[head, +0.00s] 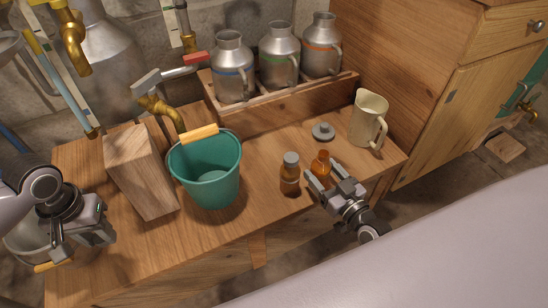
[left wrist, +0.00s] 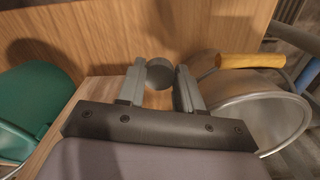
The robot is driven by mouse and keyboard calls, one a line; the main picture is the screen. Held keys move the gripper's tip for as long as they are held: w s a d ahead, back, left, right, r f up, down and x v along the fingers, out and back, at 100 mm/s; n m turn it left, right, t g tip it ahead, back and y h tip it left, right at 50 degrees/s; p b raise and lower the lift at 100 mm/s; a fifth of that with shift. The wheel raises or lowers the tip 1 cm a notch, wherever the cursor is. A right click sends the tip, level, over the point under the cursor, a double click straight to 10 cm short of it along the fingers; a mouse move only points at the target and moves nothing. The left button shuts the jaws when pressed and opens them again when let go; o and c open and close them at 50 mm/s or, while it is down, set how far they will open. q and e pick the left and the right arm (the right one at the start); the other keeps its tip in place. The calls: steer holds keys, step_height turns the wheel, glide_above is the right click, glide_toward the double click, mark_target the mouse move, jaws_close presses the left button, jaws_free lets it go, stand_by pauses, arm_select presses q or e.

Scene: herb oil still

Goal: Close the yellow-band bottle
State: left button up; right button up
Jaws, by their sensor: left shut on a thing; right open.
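Two small amber bottles stand on the wooden bench in the head view. One bottle (head: 290,175) has a grey cap on. The other bottle (head: 321,162) shows no cap, and its neck is bare. I cannot make out a yellow band on either. My right gripper (head: 324,173) is open, with its fingertips close to the uncapped bottle; I cannot tell if they touch it. My left gripper (head: 80,243) is at the far left, away from the bottles. In the left wrist view it is shut on a round grey cap (left wrist: 159,72).
A teal bucket (head: 208,188) and a wooden block (head: 140,172) stand between my left gripper and the bottles. A metal pot (left wrist: 245,105) is beside my left gripper. A grey lid (head: 323,131) and cream jug (head: 368,120) are behind the bottles. Metal cans (head: 232,68) stand in a rack.

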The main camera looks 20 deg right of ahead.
mark_target(316, 164)
arm_select(q)
steer(key=shift+f+b, duration=0.45)
steer(key=shift+f, duration=0.35)
arm_select(e)
steer(key=w, duration=0.3)
steer(key=shift+w+a, duration=0.2)
steer(key=c, duration=1)
steer(key=shift+r, duration=0.1)
arm_select(q)
steer(key=shift+r, duration=0.1)
